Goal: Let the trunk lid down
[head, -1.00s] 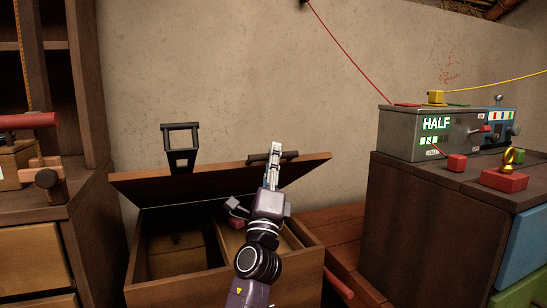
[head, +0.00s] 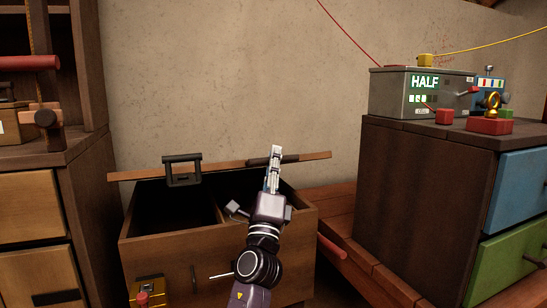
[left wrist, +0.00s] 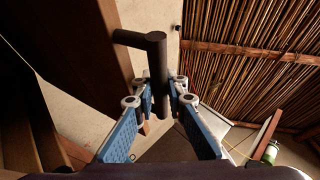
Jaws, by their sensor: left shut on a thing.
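The wooden trunk (head: 165,252) stands low in the middle of the head view, its dark inside showing. Its lid (head: 228,163) is part-way open and seen nearly edge-on above the box. A dark bar handle (head: 289,158) sits on the lid's near edge, with a dark hasp loop (head: 183,171) left of it. My left gripper (head: 274,155) is shut on the handle. In the left wrist view its blue fingers (left wrist: 161,96) flank the dark handle (left wrist: 157,62), beside the brown lid (left wrist: 75,45). My right gripper is out of view.
A drawer cabinet (head: 425,205) on the right bears a grey box reading HALF (head: 400,93) and red blocks. A wooden cabinet (head: 30,205) stands at left. A yellow block (head: 147,288) is low at the trunk's front. A wooden bench (head: 345,225) lies right of the trunk.

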